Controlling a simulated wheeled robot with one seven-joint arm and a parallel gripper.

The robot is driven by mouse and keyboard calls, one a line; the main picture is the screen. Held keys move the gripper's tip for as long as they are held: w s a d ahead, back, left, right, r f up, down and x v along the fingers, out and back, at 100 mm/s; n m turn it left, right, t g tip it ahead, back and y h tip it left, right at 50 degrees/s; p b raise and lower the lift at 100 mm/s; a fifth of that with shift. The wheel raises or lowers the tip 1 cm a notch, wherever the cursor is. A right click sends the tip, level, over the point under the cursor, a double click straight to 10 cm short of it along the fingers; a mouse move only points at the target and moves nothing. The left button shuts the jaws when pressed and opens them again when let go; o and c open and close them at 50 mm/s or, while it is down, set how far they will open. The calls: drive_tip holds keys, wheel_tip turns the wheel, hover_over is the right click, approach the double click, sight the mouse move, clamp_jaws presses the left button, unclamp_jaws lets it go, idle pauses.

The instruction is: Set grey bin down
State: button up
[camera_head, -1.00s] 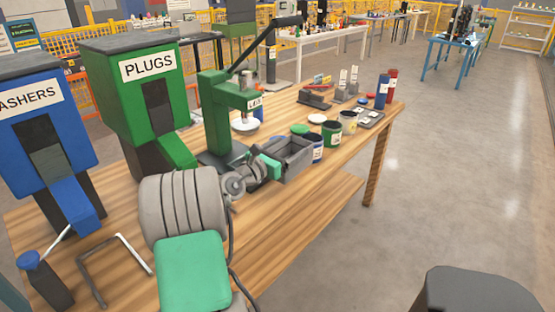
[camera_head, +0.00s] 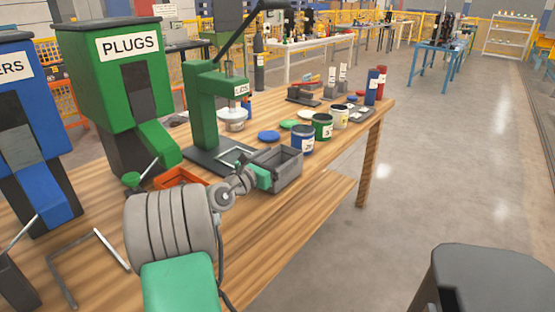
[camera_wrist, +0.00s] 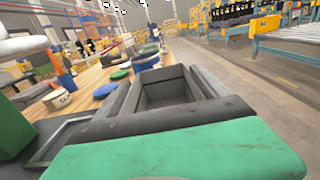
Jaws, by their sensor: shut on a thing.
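The grey bin (camera_head: 283,172) is an open, empty box at the front edge of the wooden workbench, beside the green press. It also shows in the wrist view (camera_wrist: 165,90), seen from above its near wall. My gripper (camera_head: 262,176) is shut on the near wall of the grey bin. I cannot tell whether the bin's underside touches the bench.
The green press (camera_head: 205,110) stands behind the bin. An orange tray (camera_head: 180,178) lies to the left. Several paint cans stand to the right, the nearest a blue can (camera_head: 303,139). The wooden bench (camera_head: 262,225) has bare wood along its front edge.

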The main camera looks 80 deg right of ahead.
drive_tip(key=shift+f, duration=0.5)
idle(0.3)
drive_tip(key=o, duration=1.3)
